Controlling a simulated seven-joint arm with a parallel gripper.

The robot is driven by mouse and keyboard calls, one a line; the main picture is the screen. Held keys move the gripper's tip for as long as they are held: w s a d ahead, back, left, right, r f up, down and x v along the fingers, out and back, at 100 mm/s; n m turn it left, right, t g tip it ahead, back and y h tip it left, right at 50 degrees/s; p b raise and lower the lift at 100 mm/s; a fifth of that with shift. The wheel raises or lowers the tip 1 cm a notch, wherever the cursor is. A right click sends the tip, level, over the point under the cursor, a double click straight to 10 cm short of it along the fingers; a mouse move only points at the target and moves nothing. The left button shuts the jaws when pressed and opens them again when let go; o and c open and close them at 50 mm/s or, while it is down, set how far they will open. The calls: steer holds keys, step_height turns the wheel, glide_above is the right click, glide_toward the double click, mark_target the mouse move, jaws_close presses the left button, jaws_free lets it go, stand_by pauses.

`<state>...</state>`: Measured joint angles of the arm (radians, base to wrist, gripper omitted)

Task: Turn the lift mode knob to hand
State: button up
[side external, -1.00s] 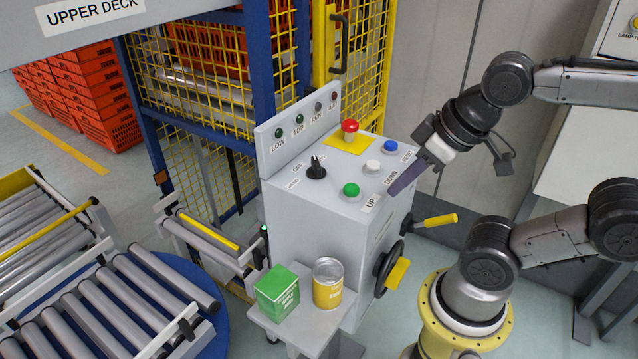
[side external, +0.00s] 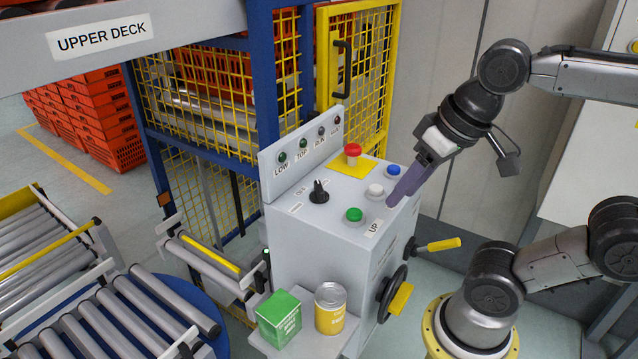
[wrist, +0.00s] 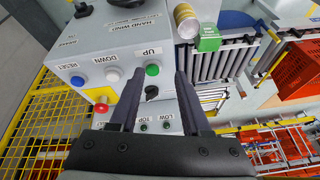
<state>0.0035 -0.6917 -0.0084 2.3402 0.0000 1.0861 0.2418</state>
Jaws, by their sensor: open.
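The black lift mode knob (side external: 319,192) stands on the left of the grey control box's sloped top, between small labels whose text I cannot read. In the wrist view the knob (wrist: 152,92) shows between my fingers, beyond the tips' line of sight. My gripper (side external: 398,196) is open and empty, over the right side of the panel near the UP label, to the right of the knob. It also shows in the wrist view (wrist: 155,75), with both dark fingers apart. The knob's exact pointing direction is hard to tell.
Green (side external: 354,215), white (side external: 375,191) and blue (side external: 393,171) buttons and a red stop button (side external: 353,152) stand near the knob. A lamp panel (side external: 305,145) rises behind it. A green box (side external: 279,318) and yellow can (side external: 330,309) sit on a low shelf in front.

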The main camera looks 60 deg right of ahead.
steer(key=w+r+m+g, duration=0.2)
steer(key=w+r+m, duration=0.1)
steer(key=w+r, duration=0.3)
steer(key=m+g, duration=0.3)
glide_above(319, 185)
steer(key=f, duration=0.2)
step_height(319, 185, down, 13)
steer(key=shift+r, duration=0.2)
jaws_close()
